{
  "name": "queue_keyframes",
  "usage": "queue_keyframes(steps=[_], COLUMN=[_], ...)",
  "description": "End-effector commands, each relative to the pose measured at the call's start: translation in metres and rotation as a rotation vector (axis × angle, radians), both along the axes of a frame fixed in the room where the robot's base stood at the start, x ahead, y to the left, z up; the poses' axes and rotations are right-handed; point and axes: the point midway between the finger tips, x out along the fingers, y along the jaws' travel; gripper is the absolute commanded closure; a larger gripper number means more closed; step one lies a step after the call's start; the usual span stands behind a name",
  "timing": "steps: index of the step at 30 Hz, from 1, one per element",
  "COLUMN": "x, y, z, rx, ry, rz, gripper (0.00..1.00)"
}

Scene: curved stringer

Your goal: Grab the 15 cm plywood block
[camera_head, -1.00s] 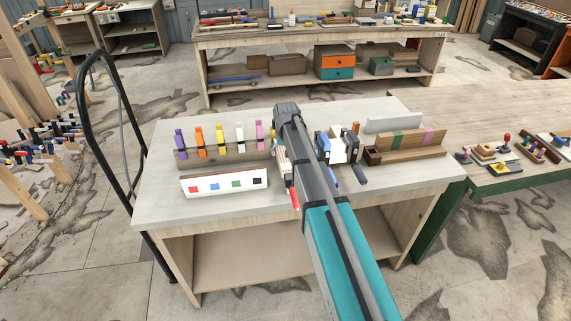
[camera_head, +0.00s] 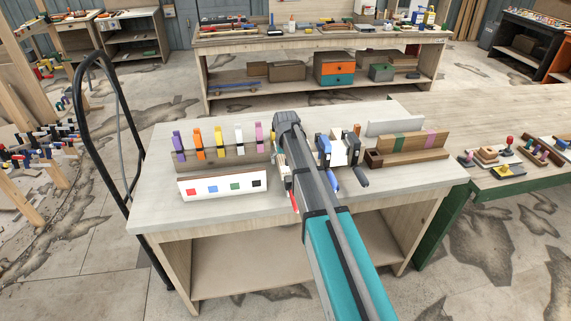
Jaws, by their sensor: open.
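Several wooden pieces stand on the pale workbench (camera_head: 165,212), and I cannot tell which is the 15 cm plywood block. At its right are a pale upright board (camera_head: 395,127) and a brown wooden piece with green and purple bands (camera_head: 415,144). A white block (camera_head: 339,153) stands between blue and dark clamp-like parts, just right of my arm. My arm reaches over the bench from the lower right, its wrist above the middle. My gripper's fingers are hidden behind the arm, so I see no contact with any block.
A wooden rack (camera_head: 222,152) carries several coloured clamps at the left, behind a white panel with coloured squares (camera_head: 222,185). A red-tipped tool lies close beside my arm. The bench's front left is clear. A black curved handle (camera_head: 112,110) rises at the left edge.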

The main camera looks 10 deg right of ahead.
Motion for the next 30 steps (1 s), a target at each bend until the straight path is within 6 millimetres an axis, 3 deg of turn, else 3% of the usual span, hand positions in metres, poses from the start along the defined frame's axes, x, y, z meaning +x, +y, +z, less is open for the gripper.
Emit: queue_keyframes(steps=[4, 17, 30], x=[0.0, 0.0, 0.0001], y=[0.0, -0.0001, -0.0003], z=[0.0, -0.0001, 0.0036], rx=[0.0, 0.0, 0.0], ry=[0.0, 0.0, 0.0], rz=[0.0, 0.0, 0.0], gripper=[0.04, 0.84, 0.85])
